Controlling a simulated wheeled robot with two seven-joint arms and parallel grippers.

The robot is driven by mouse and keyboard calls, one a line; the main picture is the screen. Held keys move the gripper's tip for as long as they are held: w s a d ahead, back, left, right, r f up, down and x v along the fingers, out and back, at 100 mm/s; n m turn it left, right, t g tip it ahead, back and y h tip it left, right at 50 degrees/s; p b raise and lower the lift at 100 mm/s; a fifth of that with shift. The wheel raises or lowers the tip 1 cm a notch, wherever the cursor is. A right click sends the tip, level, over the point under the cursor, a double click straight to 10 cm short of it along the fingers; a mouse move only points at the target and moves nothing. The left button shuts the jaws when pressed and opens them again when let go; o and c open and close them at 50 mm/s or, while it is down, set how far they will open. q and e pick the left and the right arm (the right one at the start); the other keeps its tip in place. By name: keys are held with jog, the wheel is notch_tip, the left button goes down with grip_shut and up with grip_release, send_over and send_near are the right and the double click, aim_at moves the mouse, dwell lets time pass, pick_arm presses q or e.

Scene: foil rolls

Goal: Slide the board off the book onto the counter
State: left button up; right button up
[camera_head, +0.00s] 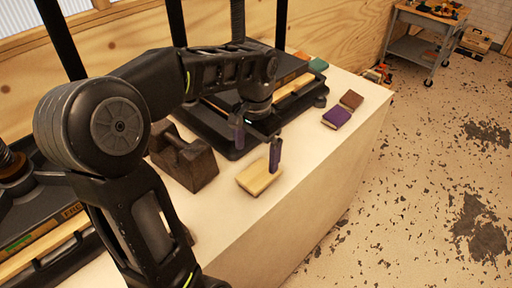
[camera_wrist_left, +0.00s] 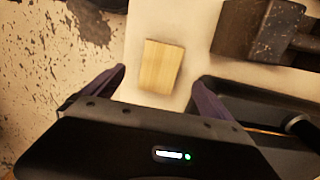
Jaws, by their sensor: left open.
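The pale wooden board (camera_head: 258,179) lies flat on the white counter (camera_head: 240,222) near its front edge. In the left wrist view the board (camera_wrist_left: 161,66) shows between the two fingers. No book can be made out under the board. A purple book (camera_head: 337,117) lies apart, farther right on the counter, with a brown one (camera_head: 351,100) behind it. My left gripper (camera_head: 256,158) is open, its purple fingers pointing down at the board; one finger looks close to it, but contact cannot be told. My right gripper is not in view.
A dark, heavy metal block (camera_head: 190,160) stands just left of the board. Black rack frames (camera_head: 230,148) with boxes fill the counter's back. A small green item (camera_head: 318,65) lies at the back. Counter space between the board and the purple book is clear.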

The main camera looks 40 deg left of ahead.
aim_at(257, 176)
pick_arm(q)
jog(key=shift+w+a+f, duration=0.1)
jog(key=shift+a+f, duration=0.05)
jog(key=shift+f, duration=0.2)
jog(key=shift+f+p, duration=0.35)
jog(key=shift+f, duration=3.35)
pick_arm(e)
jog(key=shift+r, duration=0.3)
pick_arm(q)
jog(key=shift+c, duration=0.4)
jog(key=c, duration=1.4)
